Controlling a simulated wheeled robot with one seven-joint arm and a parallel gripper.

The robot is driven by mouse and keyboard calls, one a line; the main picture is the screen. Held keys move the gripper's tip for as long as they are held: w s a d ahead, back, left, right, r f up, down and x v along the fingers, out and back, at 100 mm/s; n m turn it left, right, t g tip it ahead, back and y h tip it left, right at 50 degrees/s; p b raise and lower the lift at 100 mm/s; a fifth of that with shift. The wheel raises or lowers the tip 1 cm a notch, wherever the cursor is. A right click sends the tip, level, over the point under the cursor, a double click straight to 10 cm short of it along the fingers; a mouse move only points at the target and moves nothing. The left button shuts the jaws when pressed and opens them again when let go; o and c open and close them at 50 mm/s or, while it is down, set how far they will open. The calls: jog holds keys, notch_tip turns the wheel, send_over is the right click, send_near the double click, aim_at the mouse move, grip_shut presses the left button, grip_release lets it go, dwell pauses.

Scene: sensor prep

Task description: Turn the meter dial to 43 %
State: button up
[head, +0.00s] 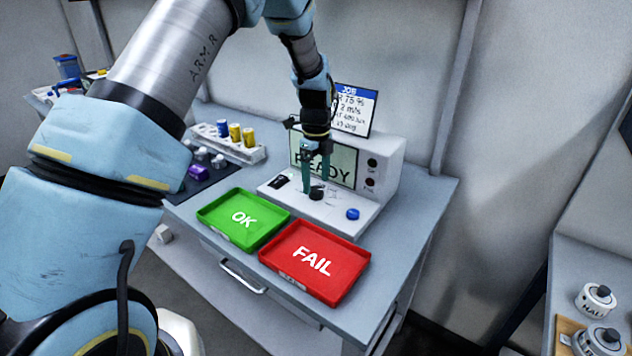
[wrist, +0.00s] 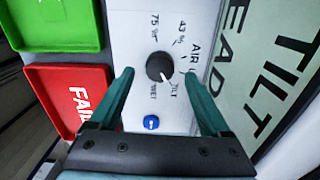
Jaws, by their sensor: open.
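The meter (head: 372,180) is a pale box on the bench with a lit display (head: 343,163). Its black dial (head: 317,192) sits on the sloped front panel and shows in the wrist view (wrist: 159,66). Labels around it include 75 %, 43 % and TILT. The dial's white pointer line points to the lower right in the wrist view, towards TILT, and the display there reads TILT. My gripper (head: 316,184) is open above the panel. In the wrist view its green fingers (wrist: 158,75) stand either side of the dial; contact cannot be told.
A blue button (head: 352,214) is beside the dial. A green OK tray (head: 222,212) and a red FAIL tray (head: 340,289) lie in front of the meter. A rack of coloured cells (head: 250,153) stands left, and a job card (head: 356,110) behind. Round items sit on another bench at right.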

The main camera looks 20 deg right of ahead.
aim_at(316, 192)
jog(key=shift+f+p, duration=0.3)
jog(key=shift+f, duration=1.1)
jog(key=shift+c, duration=0.2)
grip_shut()
